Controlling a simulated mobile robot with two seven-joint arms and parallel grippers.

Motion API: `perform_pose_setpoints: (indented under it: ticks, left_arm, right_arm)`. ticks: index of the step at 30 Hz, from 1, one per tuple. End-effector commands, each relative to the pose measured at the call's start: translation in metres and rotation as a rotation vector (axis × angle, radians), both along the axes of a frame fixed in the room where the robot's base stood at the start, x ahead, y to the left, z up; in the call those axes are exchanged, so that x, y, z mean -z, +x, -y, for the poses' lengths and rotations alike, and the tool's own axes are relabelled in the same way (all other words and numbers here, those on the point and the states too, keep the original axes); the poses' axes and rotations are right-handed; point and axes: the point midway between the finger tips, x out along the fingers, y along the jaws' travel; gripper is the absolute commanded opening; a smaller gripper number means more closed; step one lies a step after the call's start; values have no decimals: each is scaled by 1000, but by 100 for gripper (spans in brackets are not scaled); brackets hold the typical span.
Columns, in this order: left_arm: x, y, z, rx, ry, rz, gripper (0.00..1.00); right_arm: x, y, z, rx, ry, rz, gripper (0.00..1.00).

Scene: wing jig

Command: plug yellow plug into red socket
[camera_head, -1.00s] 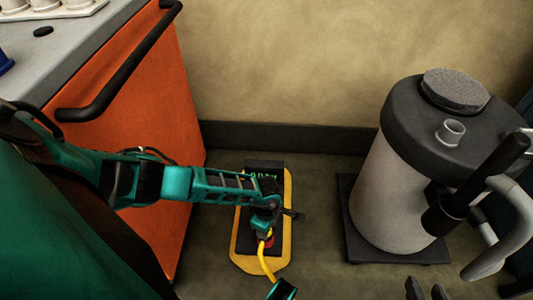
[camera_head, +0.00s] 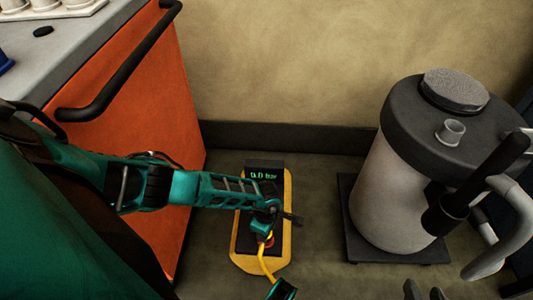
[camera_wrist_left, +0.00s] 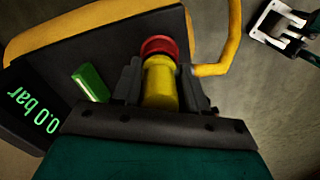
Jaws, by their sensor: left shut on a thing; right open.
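The yellow plug (camera_wrist_left: 160,82) is between the fingers of my left gripper (camera_wrist_left: 160,92), which is shut on it. The red socket (camera_wrist_left: 158,46) is straight ahead of the plug in the left wrist view. The plug's front end meets the socket's red ring in that picture; I cannot tell how deep it sits. In the head view my left gripper (camera_head: 264,226) is over the yellow-edged unit, hiding most of the plug, and a little red of the socket (camera_head: 270,239) shows. My right gripper (camera_head: 425,291) is open and empty at the bottom edge.
The yellow-edged unit (camera_head: 245,264) lies on the floor, its display (camera_head: 264,175) reading 0.0 bar. A yellow cable (camera_head: 265,266) runs toward the bottom. An orange cabinet (camera_head: 150,110) is left. A cylindrical tank (camera_head: 385,185) stands right. A green piece (camera_wrist_left: 90,83) is beside my left gripper.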

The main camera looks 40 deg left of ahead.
Motion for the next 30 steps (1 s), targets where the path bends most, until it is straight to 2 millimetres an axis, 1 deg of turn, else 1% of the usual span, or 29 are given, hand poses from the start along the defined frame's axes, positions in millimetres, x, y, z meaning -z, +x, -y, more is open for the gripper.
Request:
perform_pose_setpoints:
  ticks: [6,7,16,25,28,30]
  left_arm:
    - [1,0,1,1,-1,1,14]
    - [1,0,1,1,-1,1,44]
    - [1,0,0,1,-1,1,72]
    - [-1,0,0,1,0,0,73]
    - [-9,0,0,1,0,0,73]
    - [-18,0,0,0,0,1,73]
  right_arm:
    - [0,0,0,0,0,1,43]
    - [0,0,0,1,0,1,43]
    - [-2,3,0,1,-1,7,43]
    - [-6,5,0,1,0,13,43]
    - [-14,5,1,3,0,16,43]
    - [-21,6,2,5,-1,22,43]
